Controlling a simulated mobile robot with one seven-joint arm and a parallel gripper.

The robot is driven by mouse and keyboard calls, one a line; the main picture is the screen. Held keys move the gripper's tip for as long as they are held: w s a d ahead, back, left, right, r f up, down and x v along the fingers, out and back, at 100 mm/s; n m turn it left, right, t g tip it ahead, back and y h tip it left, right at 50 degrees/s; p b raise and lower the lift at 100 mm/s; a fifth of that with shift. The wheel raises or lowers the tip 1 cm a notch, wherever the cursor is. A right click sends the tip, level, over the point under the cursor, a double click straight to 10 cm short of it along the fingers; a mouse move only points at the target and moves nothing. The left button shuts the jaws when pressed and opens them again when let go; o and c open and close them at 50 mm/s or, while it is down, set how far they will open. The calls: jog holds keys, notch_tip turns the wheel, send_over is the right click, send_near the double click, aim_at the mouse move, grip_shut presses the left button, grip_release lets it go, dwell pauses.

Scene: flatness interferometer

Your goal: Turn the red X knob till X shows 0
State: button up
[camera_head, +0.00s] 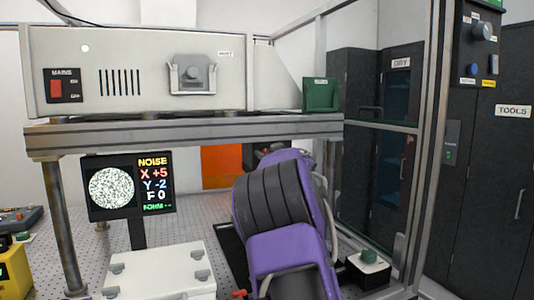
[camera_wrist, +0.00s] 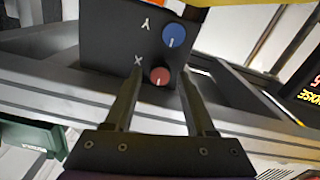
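The red X knob (camera_wrist: 160,76) sits on a dark panel (camera_wrist: 105,35) in the wrist view, beside a white "X" label. The blue Y knob (camera_wrist: 173,36) is on the same panel, above it in the picture. My gripper (camera_wrist: 159,88) is open, with one finger on each side of the red knob in the picture; I cannot tell whether either touches it. The display (camera_head: 155,183) in the head view reads NOISE, X +5, Y -2, F 0, beside a round speckled patch. In the head view my purple arm hides the knobs and gripper.
A metal frame beam (camera_head: 200,130) crosses above the perforated table, carrying a cream unit (camera_head: 130,75) with a MAINS switch. A white box (camera_head: 160,272) stands front left of my arm. A green-topped button box (camera_head: 369,268) stands to the right, by a frame post.

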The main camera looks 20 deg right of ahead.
grip_shut()
jog(key=shift+n, duration=0.3)
jog(key=n, duration=0.4)
jog(key=shift+f+n+b, duration=0.1)
jog(key=shift+n+b, duration=0.8)
jog(key=shift+n, duration=1.6)
jog(key=shift+o, duration=1.1)
grip_release()
